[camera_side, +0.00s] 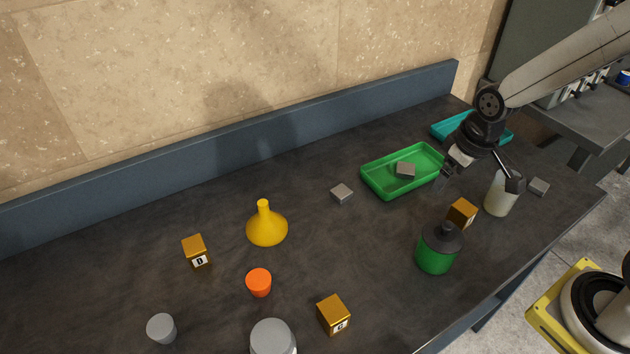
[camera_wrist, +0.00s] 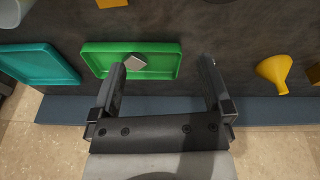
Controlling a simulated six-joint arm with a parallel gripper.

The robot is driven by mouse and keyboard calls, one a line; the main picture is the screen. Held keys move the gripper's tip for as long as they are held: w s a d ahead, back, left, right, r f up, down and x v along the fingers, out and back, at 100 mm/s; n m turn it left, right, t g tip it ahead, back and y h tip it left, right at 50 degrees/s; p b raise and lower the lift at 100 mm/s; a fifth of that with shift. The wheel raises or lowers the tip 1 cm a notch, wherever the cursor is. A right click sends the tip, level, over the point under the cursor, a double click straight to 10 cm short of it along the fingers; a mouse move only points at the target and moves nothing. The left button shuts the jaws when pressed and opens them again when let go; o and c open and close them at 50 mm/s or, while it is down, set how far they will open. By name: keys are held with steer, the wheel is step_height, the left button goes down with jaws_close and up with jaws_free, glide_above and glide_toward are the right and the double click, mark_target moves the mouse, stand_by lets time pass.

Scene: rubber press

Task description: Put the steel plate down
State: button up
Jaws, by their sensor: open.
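A small grey steel plate (camera_side: 405,170) lies inside the green tray (camera_side: 371,185). In the wrist view the plate (camera_wrist: 134,62) also shows in the tray (camera_wrist: 165,70), just beyond one fingertip. Two similar grey pieces lie on the bench: one (camera_side: 341,193) left of the tray and one (camera_side: 539,187) at the far right. My gripper (camera_side: 480,178) is above the bench on the right of the green tray. Its fingers are spread wide. In the wrist view the gripper (camera_wrist: 162,65) is open with nothing between its fingers.
A teal tray (camera_side: 449,129) is behind my gripper. A whitish cup (camera_side: 499,198), a gold cube (camera_side: 462,212) and a green bottle (camera_side: 436,257) stand near it. A yellow funnel (camera_side: 267,228), an orange cup (camera_side: 259,283) and more cubes stand left. A raised ledge (camera_side: 230,145) runs behind.

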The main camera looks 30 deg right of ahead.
steer(key=shift+m, duration=0.8)
steer(key=s, duration=0.4)
steer(key=shift+a+f, duration=0.3)
steer(key=shift+a, duration=0.1)
